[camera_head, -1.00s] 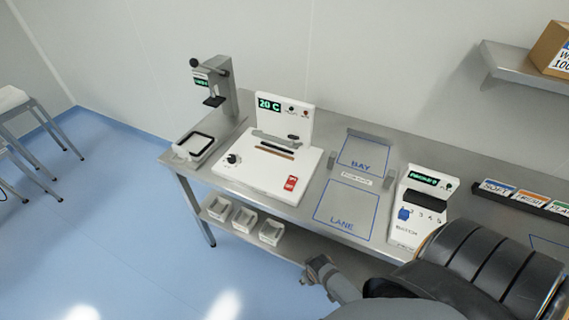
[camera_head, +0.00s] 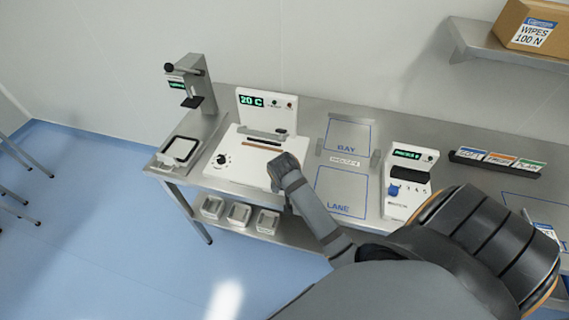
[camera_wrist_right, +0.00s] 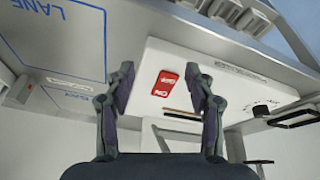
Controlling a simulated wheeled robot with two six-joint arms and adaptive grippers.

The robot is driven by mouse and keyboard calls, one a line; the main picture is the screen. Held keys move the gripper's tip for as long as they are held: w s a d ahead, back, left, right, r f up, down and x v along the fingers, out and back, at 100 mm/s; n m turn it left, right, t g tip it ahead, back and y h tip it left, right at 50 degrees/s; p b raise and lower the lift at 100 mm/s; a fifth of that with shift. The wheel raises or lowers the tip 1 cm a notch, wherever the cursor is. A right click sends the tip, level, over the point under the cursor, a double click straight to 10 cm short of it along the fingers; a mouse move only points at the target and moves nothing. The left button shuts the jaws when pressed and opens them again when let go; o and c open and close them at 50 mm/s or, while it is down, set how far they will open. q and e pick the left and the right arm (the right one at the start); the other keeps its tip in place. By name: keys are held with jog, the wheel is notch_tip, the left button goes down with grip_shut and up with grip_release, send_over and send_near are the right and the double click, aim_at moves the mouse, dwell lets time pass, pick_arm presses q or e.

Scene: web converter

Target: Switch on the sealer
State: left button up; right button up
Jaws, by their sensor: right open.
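The sealer (camera_head: 228,165) is a white machine on the steel bench, left of centre in the head view. Its upright panel shows a green "20 C" display (camera_head: 251,101). A black dial (camera_head: 221,159) sits on its left front. My right gripper (camera_head: 279,163) is over the sealer's front right corner and hides the red switch there. In the right wrist view, the red switch (camera_wrist_right: 165,84) with white markings shows between the open, empty fingers of my right gripper (camera_wrist_right: 160,72). I cannot tell whether the fingertips touch the sealer. My left gripper is not in view.
A grey press stand (camera_head: 199,88) and a tray (camera_head: 181,149) are left of the sealer. Blue BAY and LANE outlines (camera_head: 340,191) and a white keypad unit (camera_head: 408,182) are to the right. White bins (camera_head: 239,214) sit on the shelf below.

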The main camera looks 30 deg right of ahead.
jog(key=w+r+m, duration=0.4)
jog(key=w+r, duration=0.1)
jog(key=r, duration=0.1)
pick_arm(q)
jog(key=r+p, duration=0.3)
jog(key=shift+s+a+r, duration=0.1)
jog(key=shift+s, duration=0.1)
pick_arm(e)
jog(key=shift+h, duration=0.3)
jog(key=x, duration=1)
jog(key=shift+s+d, duration=0.3)
